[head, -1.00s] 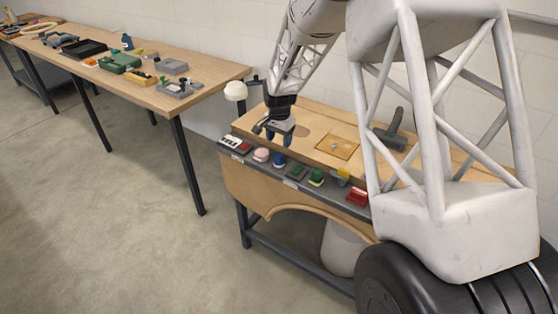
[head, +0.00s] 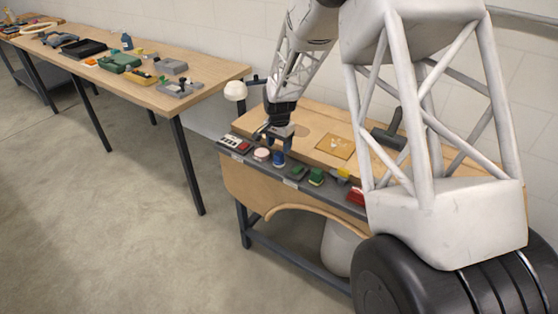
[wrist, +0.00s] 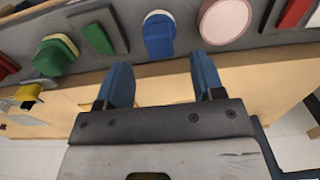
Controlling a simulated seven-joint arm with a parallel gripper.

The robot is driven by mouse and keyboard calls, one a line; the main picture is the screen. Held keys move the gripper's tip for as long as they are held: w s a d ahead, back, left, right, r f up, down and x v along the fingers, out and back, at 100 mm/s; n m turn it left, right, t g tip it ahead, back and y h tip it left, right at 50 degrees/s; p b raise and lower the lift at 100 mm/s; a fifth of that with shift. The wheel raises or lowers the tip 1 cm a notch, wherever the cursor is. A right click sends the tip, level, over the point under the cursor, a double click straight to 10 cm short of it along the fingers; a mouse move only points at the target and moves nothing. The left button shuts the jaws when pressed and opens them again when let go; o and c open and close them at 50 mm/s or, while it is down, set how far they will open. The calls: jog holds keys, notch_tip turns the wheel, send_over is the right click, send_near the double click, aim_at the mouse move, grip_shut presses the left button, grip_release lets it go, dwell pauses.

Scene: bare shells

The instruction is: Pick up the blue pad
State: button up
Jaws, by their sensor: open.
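The blue pad (head: 278,159) sits on the grey strip along the front edge of the near workbench. In the wrist view the blue pad (wrist: 159,40) has a pale layer showing at its far end and lies just beyond my fingertips, in line with the gap between them. My gripper (head: 281,146) is open, pointing down close to the pad. In the wrist view its two blue fingers (wrist: 161,72) are apart with nothing between them. I cannot tell how high the tips are above the pad.
A pink round pad (wrist: 225,22) and a green pad (wrist: 98,38) flank the blue one on the strip (head: 297,176). A yellow block (head: 343,174) and red block (head: 356,196) sit farther right. A long table (head: 212,80) with several items stands at left.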

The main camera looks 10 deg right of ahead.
aim_at(279, 154)
jog(key=shift+f, duration=0.15)
jog(key=shift+f, duration=2.5)
jog(key=c, duration=1)
jog(key=shift+r, duration=0.15)
